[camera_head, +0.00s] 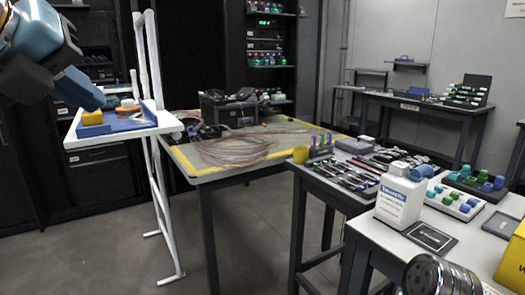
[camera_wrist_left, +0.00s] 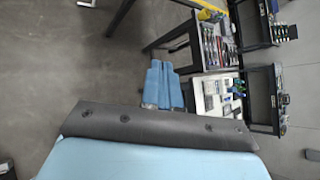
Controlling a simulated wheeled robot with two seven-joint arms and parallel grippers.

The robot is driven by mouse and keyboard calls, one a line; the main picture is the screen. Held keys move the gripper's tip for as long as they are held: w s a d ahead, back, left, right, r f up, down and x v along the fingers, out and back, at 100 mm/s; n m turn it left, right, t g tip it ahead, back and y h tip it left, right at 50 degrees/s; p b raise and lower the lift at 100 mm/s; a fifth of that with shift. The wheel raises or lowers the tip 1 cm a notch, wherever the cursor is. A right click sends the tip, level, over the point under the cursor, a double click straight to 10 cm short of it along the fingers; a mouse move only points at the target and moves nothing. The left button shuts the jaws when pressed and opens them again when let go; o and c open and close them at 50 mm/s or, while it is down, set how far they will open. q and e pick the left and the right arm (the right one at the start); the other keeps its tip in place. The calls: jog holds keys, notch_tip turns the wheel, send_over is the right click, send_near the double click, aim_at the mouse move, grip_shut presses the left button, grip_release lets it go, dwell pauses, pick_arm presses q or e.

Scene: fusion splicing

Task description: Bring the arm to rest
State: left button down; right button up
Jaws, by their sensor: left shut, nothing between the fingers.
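My left gripper (camera_head: 82,90) hangs at the upper left in the head view, its blue fingers pointing down and right, above a small white stand. In the left wrist view, its two blue fingers (camera_wrist_left: 163,86) lie side by side, shut and empty, pointing away over the floor. The stand's white top (camera_head: 122,133) carries a blue tray (camera_head: 140,122) with a yellow block (camera_head: 92,118) on it. The fingers look close to the tray's left side, but I cannot tell the gap. My right gripper does not show.
A yellow-edged table (camera_head: 215,171) with coiled fibre stands right of the white stand. A tool table (camera_head: 345,202) follows, then a front table with a white bottle (camera_head: 400,198) and a yellow box (camera_head: 513,255). A dark round object (camera_head: 432,276) sits at bottom right. The floor (camera_head: 115,245) is open.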

pick_arm(q)
jog(key=w+d+f+n+g+h, duration=0.15)
jog(key=w+d+f, duration=0.25)
jog(key=w+f, duration=0.45)
jog(key=w+d+f+n+g+y, duration=0.1)
jog(key=w+d+f+n, duration=0.25)
jog(key=w+f, duration=0.5)
jog(key=w+d+f+n+g+h, duration=0.1)
jog(key=w+d+f+n, duration=0.2)
jog(key=f, duration=0.9)
jog(key=w+d+f+n+g+h, duration=0.1)
jog(key=w+d+f+n+g, duration=0.15)
jog(key=f, duration=1.05)
jog(key=s+f+n+g, duration=0.1)
jog(key=s+f+n, duration=0.35)
jog(key=f, duration=0.75)
jog(key=s+f+n+g, duration=0.1)
jog(key=s+f+n, duration=0.35)
jog(key=f, duration=0.75)
jog(key=s+a+f+n+g, duration=0.2)
jog(key=s+f+n, duration=1.1)
jog(key=s, duration=0.4)
jog(key=shift+s+a+f, duration=0.25)
jog(key=shift+s+f, duration=0.05)
jog(key=shift+f, duration=0.5)
